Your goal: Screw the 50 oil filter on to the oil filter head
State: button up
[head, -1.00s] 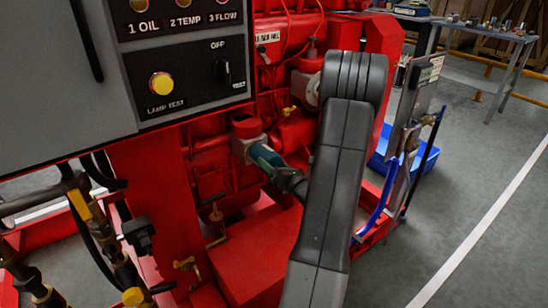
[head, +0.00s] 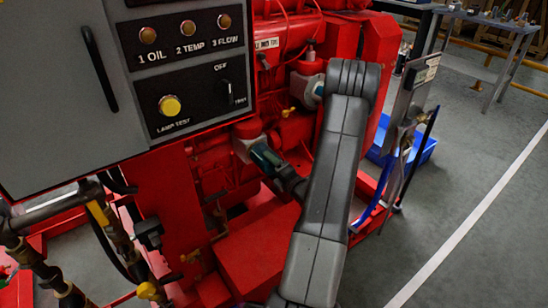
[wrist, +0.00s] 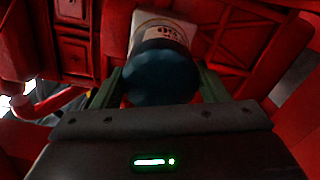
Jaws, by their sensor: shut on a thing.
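The 50 oil filter (head: 242,151) is pale with a dark teal end. In the head view it sits tilted just under a red round part of the engine, which looks like the oil filter head (head: 249,129). I cannot tell whether its thread is engaged. My gripper (head: 267,160) is shut on the filter's lower end. In the wrist view the filter's teal end (wrist: 160,75) is between my fingers, and its pale label with an upside-down "50" (wrist: 165,33) faces me. The filter's far end is hidden there.
A grey control panel (head: 183,75) overhangs at the left. A second pale canister (head: 306,90) on the engine is partly behind my arm. Hoses (head: 75,295) are at lower left.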

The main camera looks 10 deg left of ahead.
jog(key=shift+a+m, duration=0.1)
jog(key=shift+m, duration=0.2)
jog(key=shift+s, duration=0.1)
jog(key=shift+r+m+p, duration=0.25)
jog(key=shift+m+p, duration=0.55)
jog(key=shift+p, duration=0.2)
jog(key=m+p, duration=0.2)
jog(key=shift+m, duration=0.3)
jog(key=m+p, duration=0.2)
jog(key=m, duration=0.1)
jog(key=shift+f, duration=0.1)
jog(key=shift+f+m, duration=0.2)
jog(key=shift+m, duration=0.7)
